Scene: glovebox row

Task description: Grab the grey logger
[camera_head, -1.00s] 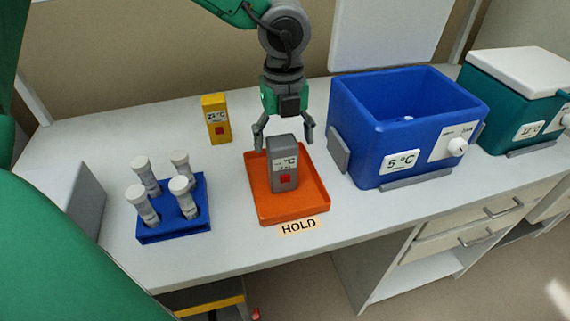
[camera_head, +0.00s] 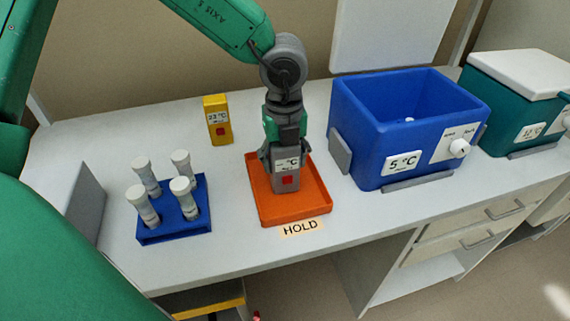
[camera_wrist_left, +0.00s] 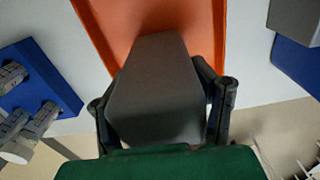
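The grey logger (camera_head: 288,183), a boxy block with a white temperature label and a red square, stands upright in the orange tray (camera_head: 296,214). My left gripper (camera_head: 286,156) points straight down over it, with one finger on each side of its upper part. In the left wrist view the logger (camera_wrist_left: 155,85) fills the space between the fingers, which angle inward against its sides. The gripper looks shut on it. The logger's base still appears to be in the tray. My right gripper is not in view.
A blue rack (camera_head: 180,229) with several capped tubes stands left of the tray. A yellow logger (camera_head: 217,120) stands behind. An open blue 5 °C box (camera_head: 364,148) is close on the right, with a teal box (camera_head: 500,110) beyond. A HOLD label (camera_head: 301,228) lies in front.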

